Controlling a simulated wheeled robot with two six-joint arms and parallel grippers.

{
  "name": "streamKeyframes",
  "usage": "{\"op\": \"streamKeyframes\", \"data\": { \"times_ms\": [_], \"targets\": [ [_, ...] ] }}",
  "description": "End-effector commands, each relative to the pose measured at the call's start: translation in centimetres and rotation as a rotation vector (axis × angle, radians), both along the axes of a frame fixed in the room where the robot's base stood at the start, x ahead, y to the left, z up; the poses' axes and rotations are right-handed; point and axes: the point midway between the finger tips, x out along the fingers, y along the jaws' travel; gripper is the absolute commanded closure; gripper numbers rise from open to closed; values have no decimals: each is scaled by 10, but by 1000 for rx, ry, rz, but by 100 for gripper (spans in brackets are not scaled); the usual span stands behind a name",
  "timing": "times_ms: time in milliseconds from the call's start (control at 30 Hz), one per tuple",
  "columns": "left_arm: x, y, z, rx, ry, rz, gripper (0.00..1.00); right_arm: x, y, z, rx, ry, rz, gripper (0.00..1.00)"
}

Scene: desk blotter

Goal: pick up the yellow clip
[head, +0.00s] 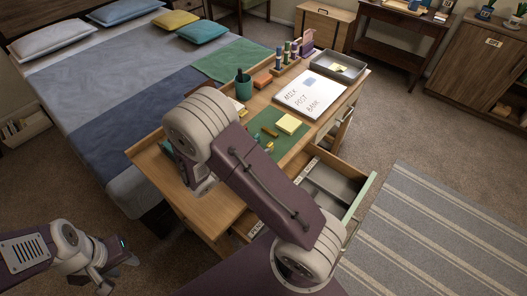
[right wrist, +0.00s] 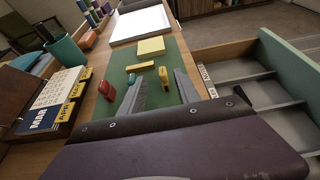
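A small yellow clip (right wrist: 163,78) stands on the green blotter (right wrist: 180,67) in the right wrist view. A longer yellow piece (right wrist: 140,67) lies just beyond it to the left. My right gripper (right wrist: 160,90) is open, its two grey fingers spread on either side of the clip's line, with nothing between the tips. The clip shows just beyond the gap. In the head view my arm hides the right gripper; the blotter (head: 292,143) shows beside it. My left gripper (head: 118,274) hangs low at the left, away from the desk; its opening is unclear.
A green clip (right wrist: 131,79) and a red clip (right wrist: 110,91) stand left of the yellow one. A yellow note pad (right wrist: 151,47) lies behind. A calendar (right wrist: 55,98) and a teal cup (right wrist: 66,52) stand left. An open drawer (head: 368,196) juts out at right.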

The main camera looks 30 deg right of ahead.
Motion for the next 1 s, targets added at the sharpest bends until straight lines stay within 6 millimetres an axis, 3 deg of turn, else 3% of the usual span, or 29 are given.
{"op": "streamKeyframes", "data": {
  "times_ms": [100,300,500,767,1000],
  "targets": [
    [0,0,-1,0,0,0,64,1,-2,-1,1,-1,-1,61],
    [0,0,-7,0,0,0,64,7,-30,-13,2,-1,-4,61],
    [0,0,-8,0,0,0,64,10,-38,-16,2,-1,-3,61],
    [0,0,-17,0,0,0,64,19,-76,-35,4,-2,-4,61],
    [0,0,-16,0,0,0,64,21,-81,-35,4,-2,-1,61]
  ]
}}
